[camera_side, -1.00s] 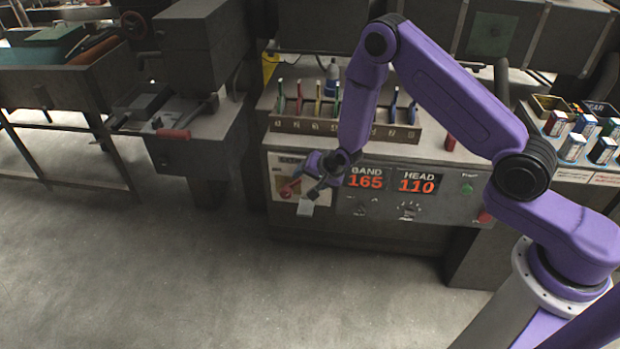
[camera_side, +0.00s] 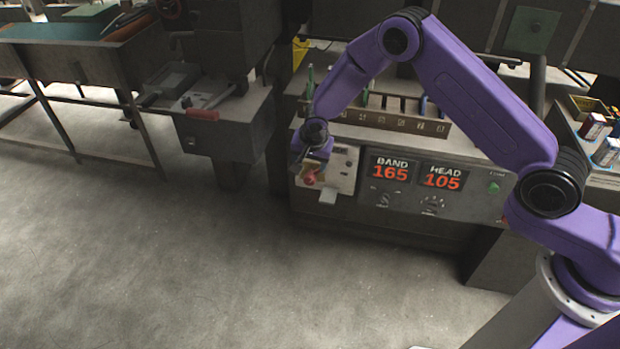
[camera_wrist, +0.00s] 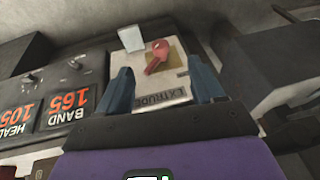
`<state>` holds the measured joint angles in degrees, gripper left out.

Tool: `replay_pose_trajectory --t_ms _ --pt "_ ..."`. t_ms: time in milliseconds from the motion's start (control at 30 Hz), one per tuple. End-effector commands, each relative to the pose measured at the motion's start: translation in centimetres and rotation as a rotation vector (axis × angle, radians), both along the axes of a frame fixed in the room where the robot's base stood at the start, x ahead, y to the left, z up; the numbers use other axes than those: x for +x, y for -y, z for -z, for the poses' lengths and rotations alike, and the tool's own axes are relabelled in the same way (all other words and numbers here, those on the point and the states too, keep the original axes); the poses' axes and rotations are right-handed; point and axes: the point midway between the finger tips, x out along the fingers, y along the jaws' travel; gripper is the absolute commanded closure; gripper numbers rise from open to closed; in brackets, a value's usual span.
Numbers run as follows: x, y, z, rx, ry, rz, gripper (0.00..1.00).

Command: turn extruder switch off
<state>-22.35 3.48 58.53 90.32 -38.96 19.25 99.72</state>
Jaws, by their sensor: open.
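The extruder switch (camera_wrist: 157,56) is a red rotary handle on a yellowish square, on a pale panel (camera_wrist: 146,98) labelled "EXTRUDE" in the wrist view. In the side view the red switch (camera_side: 311,176) shows at the left end of the machine's front, just below my gripper (camera_side: 311,158). In the wrist view my gripper (camera_wrist: 163,88) is open, with one blue finger on each side of the panel. The switch lies between and beyond the fingertips, and nothing is held. Contact with the switch cannot be made out.
The display (camera_side: 414,174) reads BAND 165 and HEAD 105, with knobs below it. A slotted rack (camera_side: 385,118) stands on the machine top. A small pale plate (camera_side: 327,196) juts out by the switch. Open floor lies in front.

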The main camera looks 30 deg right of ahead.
Motion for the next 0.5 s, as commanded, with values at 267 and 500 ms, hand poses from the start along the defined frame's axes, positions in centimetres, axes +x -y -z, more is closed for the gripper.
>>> replay_pose_trajectory --t_ms 267,500 --pt "1.2 0.8 -1.0 -0.093 0.024 0.032 0.33" --pt "2.2 1.5 1.7 -0.091 0.022 0.033 0.33"
